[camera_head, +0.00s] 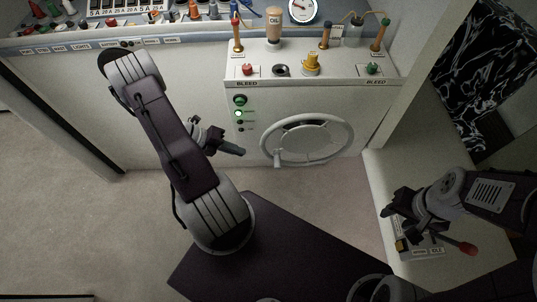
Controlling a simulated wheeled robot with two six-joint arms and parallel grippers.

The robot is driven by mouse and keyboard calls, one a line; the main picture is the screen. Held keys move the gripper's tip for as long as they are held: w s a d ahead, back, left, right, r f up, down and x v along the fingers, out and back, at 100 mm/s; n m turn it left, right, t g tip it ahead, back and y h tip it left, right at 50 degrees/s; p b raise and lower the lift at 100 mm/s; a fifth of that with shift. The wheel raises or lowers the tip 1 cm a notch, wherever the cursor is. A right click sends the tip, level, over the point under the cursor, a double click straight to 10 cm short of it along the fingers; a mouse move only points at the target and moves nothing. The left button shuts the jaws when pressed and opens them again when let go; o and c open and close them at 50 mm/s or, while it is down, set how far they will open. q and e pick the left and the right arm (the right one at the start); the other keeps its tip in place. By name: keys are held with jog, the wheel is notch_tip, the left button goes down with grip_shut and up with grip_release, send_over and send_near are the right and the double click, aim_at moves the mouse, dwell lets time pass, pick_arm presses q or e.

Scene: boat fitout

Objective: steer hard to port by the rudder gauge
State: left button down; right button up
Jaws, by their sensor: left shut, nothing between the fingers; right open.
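The grey steering wheel (348,140) is mounted on the front of the white cabinet, with a small knob (278,163) at its lower left rim. A round white dial (302,9), which may be the rudder gauge, is at the top edge and partly cut off; its reading is too small to tell. My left gripper (241,152) is shut and empty, just left of the wheel and apart from it. My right gripper (388,222) is open at the lower right, well away from the wheel, over a lever box.
The lever box (432,252), marked IDLE, has a red-tipped lever (466,248). Green lights (239,113) are left of the wheel.

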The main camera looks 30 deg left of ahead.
pick_arm(q)
jog(key=p+x, duration=0.2)
jog(key=x, duration=1.1)
jog(key=shift+d+f, duration=0.2)
jog(key=shift+f, duration=0.05)
